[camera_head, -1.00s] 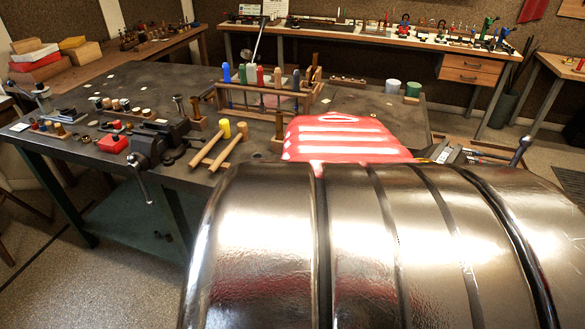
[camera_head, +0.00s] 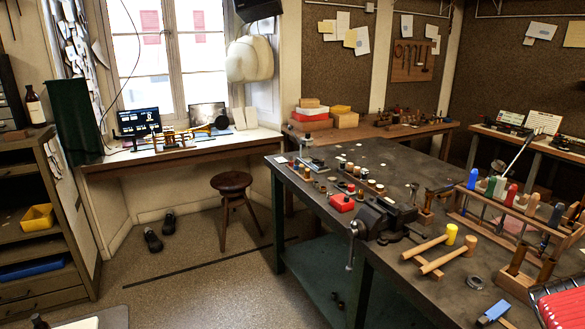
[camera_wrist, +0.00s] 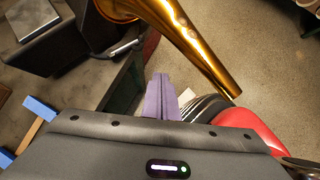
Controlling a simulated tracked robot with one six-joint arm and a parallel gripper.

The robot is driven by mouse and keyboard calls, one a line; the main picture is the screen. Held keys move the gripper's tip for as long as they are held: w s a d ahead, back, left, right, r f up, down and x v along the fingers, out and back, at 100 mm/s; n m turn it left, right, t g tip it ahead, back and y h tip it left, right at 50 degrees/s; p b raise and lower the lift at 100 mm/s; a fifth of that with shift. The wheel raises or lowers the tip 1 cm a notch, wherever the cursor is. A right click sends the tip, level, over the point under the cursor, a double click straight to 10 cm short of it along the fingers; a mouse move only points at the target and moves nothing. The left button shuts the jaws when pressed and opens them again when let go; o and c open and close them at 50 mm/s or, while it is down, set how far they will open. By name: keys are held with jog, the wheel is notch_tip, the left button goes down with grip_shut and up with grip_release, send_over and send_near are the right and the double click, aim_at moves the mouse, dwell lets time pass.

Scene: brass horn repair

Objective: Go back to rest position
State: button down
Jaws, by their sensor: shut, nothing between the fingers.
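My gripper (camera_wrist: 161,80) shows in the wrist view as purple fingers, closed together with nothing between them. It is not in the head view. A brass horn part (camera_wrist: 190,45) crosses the top of the wrist view, ahead of the fingertips in the picture; a gap shows between them, though the depth is hard to tell. Its left end is cut off by the frame edge.
In the head view, the dark workbench (camera_head: 400,165) carries a vise (camera_head: 385,220), two mallets (camera_head: 440,250) and a tool rack (camera_head: 500,215). A round stool (camera_head: 232,182) stands by the window desk (camera_head: 180,155). The floor (camera_head: 200,280) between shelf and bench is largely clear.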

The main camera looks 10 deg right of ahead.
jog(key=w+a+f+m+t, duration=0.15)
jog(key=w+a+t, duration=0.45)
jog(key=w+a, duration=0.75)
jog(key=w+a+r+m+t+y, duration=0.2)
jog(key=w+a+m, duration=0.1)
jog(key=a, duration=0.7)
jog(key=w+a+r+m+t+y, duration=0.2)
jog(key=w+a+m+t+y, duration=0.1)
jog(key=a, duration=0.6)
jog(key=shift+w+a+r, duration=0.25)
jog(key=shift+w+a, duration=0.15)
jog(key=shift+w, duration=0.35)
jog(key=shift+d+m, duration=0.2)
jog(key=shift+m, duration=0.15)
